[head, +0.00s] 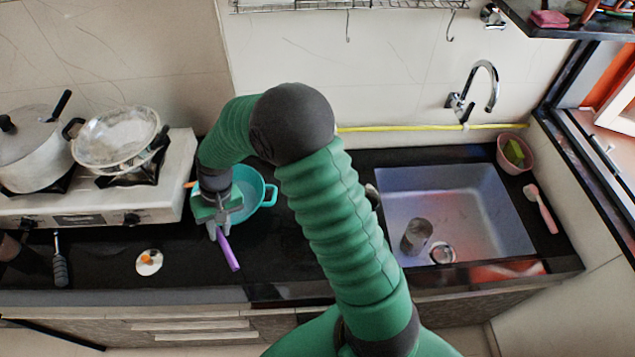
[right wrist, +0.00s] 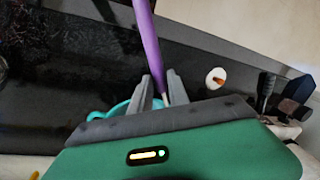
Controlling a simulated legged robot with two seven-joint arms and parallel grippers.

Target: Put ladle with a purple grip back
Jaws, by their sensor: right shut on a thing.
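The ladle's purple grip (head: 228,250) sticks out toward the front of the counter from under my right gripper (head: 219,221). In the right wrist view the purple grip (right wrist: 149,42) runs up from between the two grey fingers of my right gripper (right wrist: 155,92), which is shut on the ladle near the lower end of the grip. The ladle's bowl is hidden by my gripper. A teal pot (head: 269,196) is just behind and to the right of my gripper, partly covered by it; its rim also shows in the right wrist view (right wrist: 116,109). My left gripper is not in view.
A stove (head: 165,195) at left holds a lidded pot (head: 30,150) and a metal strainer (head: 117,138). A dark spatula (head: 60,262) and a small white dish (head: 149,262) lie in front. A sink (head: 470,205) with a metal cup (head: 416,236) is at right.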

